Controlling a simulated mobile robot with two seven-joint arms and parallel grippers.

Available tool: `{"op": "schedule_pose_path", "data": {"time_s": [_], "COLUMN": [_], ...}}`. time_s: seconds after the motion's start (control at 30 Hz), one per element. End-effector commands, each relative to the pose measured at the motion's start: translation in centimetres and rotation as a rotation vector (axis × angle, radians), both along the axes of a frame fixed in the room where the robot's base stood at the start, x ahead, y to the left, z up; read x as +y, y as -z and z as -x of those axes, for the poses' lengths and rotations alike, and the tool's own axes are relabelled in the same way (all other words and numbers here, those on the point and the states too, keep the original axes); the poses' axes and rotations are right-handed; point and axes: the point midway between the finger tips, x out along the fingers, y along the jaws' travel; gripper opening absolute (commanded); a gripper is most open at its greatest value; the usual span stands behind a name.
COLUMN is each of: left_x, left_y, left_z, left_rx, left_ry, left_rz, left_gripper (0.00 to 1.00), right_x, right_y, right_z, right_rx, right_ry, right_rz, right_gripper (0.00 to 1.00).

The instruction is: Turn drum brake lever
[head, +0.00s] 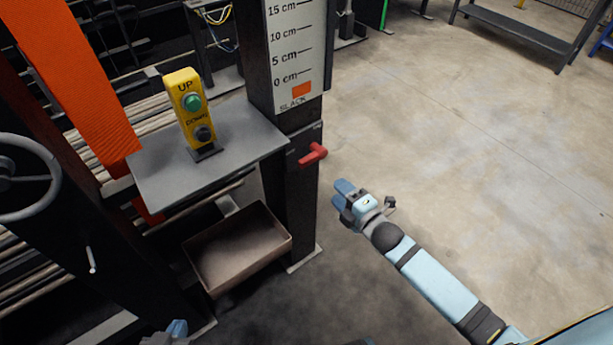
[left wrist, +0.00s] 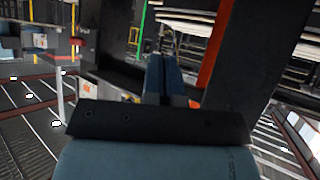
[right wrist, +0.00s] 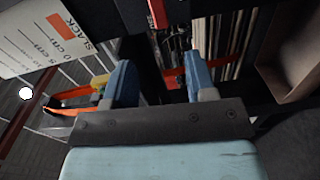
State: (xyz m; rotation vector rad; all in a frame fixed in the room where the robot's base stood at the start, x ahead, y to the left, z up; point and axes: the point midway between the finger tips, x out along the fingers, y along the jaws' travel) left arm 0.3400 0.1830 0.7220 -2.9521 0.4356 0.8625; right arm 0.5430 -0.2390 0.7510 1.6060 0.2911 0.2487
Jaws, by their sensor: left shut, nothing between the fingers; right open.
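The red brake lever (head: 313,154) sticks out from the dark post, below the slack scale. In the right wrist view a red piece (right wrist: 158,13) at the top edge, ahead of the fingers, looks like this lever. My right gripper (head: 343,193) is below and to the right of the lever, apart from it; in its wrist view its blue fingers (right wrist: 160,78) are spread with nothing gripped. My left gripper (head: 177,329) is at the bottom edge of the head view, mostly cut off. Its blue fingers (left wrist: 163,78) are together and empty in the left wrist view.
A yellow UP/DOWN button box (head: 189,112) stands on a grey shelf (head: 150,172) left of the post. A brown open bin (head: 238,249) sits below. A handwheel (head: 25,177) is at far left. The floor right of the post is clear.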

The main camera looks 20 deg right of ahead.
Motion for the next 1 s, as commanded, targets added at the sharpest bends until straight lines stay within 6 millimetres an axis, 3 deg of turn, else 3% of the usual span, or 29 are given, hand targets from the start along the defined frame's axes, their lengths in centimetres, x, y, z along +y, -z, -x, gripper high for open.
{"op": "schedule_pose_path", "data": {"time_s": [0.27, 0.7, 1.0], "left_x": [-0.1, -0.2, -0.3], "left_y": [0.2, 1.0, 0.5], "left_z": [-0.1, 0.0, -0.1], "left_rx": [-0.005, -0.011, -0.023], "left_ry": [0.0, 0.003, 0.004], "left_rz": [0.003, 0.004, 0.012], "left_gripper": [0.0, 0.0, 0.0], "right_x": [0.5, 3.6, 4.5], "right_y": [0.1, 0.2, 0.2], "right_z": [-2.7, -11.1, -13.6], "right_rx": [-0.039, -0.037, -0.035], "right_ry": [-0.008, -0.007, -0.007], "right_rz": [0.05, 0.046, 0.047], "right_gripper": [0.51, 0.51, 0.51]}}
